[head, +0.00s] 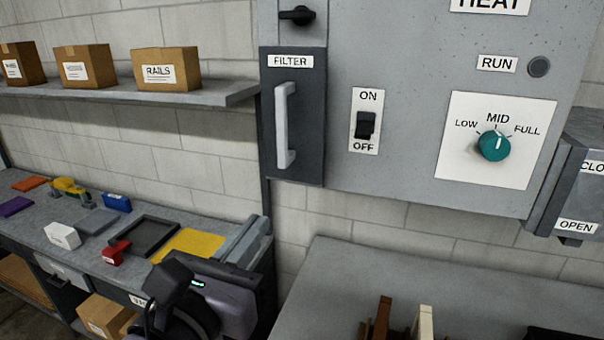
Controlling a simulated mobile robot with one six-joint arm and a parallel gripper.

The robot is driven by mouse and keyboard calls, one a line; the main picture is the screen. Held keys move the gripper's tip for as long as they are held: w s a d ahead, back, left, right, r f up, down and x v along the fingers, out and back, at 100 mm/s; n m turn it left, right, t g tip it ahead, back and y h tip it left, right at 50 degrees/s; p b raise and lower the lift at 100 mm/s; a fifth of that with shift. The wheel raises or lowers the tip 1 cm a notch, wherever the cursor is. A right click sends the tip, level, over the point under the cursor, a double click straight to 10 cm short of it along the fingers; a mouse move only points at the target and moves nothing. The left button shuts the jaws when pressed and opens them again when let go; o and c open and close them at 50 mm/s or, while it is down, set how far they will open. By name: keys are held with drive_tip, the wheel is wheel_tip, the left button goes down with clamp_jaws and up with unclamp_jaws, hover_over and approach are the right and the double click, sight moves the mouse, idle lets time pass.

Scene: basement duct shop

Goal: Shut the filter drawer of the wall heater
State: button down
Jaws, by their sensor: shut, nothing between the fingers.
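The filter drawer (308,110) is the dark grey front with a FILTER label and a pale vertical handle (285,125), at the left end of the grey wall heater (410,60). I see it nearly face-on. I cannot tell how far its front stands out from the heater. Part of my arm (215,300), with a small green light, shows low in the picture, below the heater and in front of the bench. No fingers of my gripper can be made out, and nothing of mine touches the drawer or its handle.
The heater also carries a black ON/OFF switch (365,125) and a teal dial (494,146). A shelf (210,94) with boxes ends close left of the drawer. A cluttered bench (85,240) stands lower left. A grey surface (330,280) lies below the heater.

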sight(293, 177)
drive_tip(key=b+x, duration=0.1)
drive_tip(key=x, duration=1.1)
drive_tip(key=shift+w+b, duration=0.15)
drive_tip(key=shift+b, duration=0.15)
drive_tip(key=x, duration=0.4)
drive_tip(key=shift+w, duration=0.25)
drive_tip(key=shift+s+r, duration=0.1)
